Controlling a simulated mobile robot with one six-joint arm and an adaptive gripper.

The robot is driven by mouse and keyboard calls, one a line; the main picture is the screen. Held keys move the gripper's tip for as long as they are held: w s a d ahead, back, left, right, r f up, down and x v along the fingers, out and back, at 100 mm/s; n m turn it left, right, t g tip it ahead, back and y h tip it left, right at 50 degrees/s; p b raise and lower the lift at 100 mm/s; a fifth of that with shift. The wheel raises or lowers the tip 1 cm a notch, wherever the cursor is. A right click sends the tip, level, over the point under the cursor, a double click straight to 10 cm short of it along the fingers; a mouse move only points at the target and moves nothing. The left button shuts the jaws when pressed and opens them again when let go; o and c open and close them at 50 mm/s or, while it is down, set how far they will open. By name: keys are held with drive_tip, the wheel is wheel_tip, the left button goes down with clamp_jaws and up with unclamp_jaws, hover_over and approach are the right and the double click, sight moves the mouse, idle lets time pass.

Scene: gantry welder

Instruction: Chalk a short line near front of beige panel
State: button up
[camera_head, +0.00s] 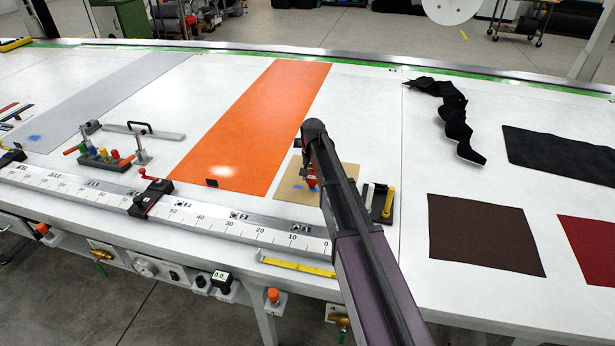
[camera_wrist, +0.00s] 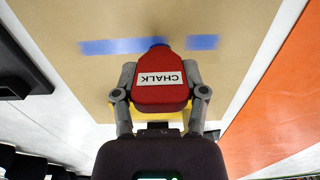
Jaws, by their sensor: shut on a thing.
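The beige panel (camera_head: 284,191) lies flat on the white table, right of the orange panel. It fills most of the wrist view (camera_wrist: 230,15). My gripper (camera_wrist: 160,85) is shut on a red chalk holder (camera_wrist: 160,92) labelled CHALK, and is over the panel. The holder also shows in the head view (camera_head: 311,180), partly hidden by my arm. Blue chalk marks (camera_wrist: 110,47) lie on the panel on both sides of the holder's blue tip, with a bare beige gap to the tip's right. Whether the tip touches the panel, I cannot tell.
A dark rack (camera_head: 378,215) with a white and a yellow stick stands right of the panel. A metal ruler (camera_head: 250,232) runs along the table's front edge. The orange panel (camera_head: 240,135) is at left; brown (camera_head: 480,235) and red (camera_head: 590,245) panels lie at right.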

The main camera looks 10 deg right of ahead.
drive_tip(key=shift+d+f, duration=0.1)
idle(0.4)
idle(0.3)
drive_tip(key=shift+w+a, duration=0.25)
drive_tip(key=shift+a, duration=0.4)
drive_tip(key=shift+w+a, duration=0.2)
drive_tip(key=shift+a, duration=0.4)
drive_tip(key=shift+w+a, duration=0.25)
drive_tip(key=shift+a, duration=0.4)
wheel_tip(320, 180, up, 6)
drive_tip(key=p, duration=0.5)
drive_tip(key=shift+p, duration=0.4)
drive_tip(key=shift+r+p, duration=1.5)
drive_tip(key=shift+p, duration=0.05)
drive_tip(key=shift+d+f, duration=0.1)
